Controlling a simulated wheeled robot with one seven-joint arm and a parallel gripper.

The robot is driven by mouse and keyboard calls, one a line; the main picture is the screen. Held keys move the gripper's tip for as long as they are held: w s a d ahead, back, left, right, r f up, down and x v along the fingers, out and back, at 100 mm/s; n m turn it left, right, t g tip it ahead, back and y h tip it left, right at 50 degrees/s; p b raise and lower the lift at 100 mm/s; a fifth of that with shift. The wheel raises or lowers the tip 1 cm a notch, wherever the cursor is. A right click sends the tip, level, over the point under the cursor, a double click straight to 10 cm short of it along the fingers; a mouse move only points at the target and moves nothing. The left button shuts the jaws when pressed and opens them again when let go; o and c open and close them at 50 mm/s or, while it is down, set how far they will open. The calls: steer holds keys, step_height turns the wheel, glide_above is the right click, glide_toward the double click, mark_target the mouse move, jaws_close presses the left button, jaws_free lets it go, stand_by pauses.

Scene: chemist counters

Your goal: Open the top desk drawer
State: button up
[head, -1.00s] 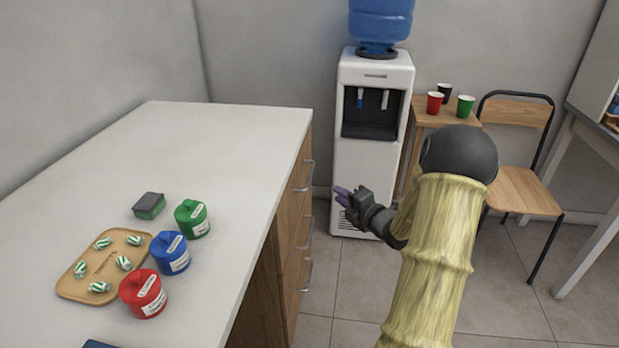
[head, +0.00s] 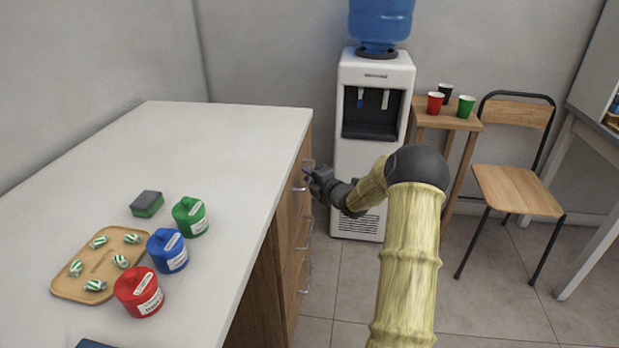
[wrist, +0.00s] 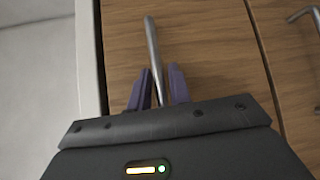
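The desk (head: 190,135) has a white top and a wooden drawer column on its right side. The top drawer (head: 292,195) appears closed, with its front flush, and has a metal bar handle (head: 301,181). In the wrist view the handle (wrist: 153,50) runs between the two purple fingers of my gripper (wrist: 158,88). The fingers stand apart, one on each side of the bar, with a visible gap at least on the left. In the head view my gripper (head: 309,174) is at the top handle, and its fingertips are small there.
Lower drawer handles (head: 306,235) sit below; one also shows in the wrist view (wrist: 303,14). A water cooler (head: 371,150) stands close behind my gripper. A chair (head: 515,190) and a small table with cups (head: 450,122) are to the right. Floor is free before the drawers.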

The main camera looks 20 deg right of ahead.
steer(key=shift+w, duration=0.15)
jaws_close()
steer(key=shift+d, duration=0.1)
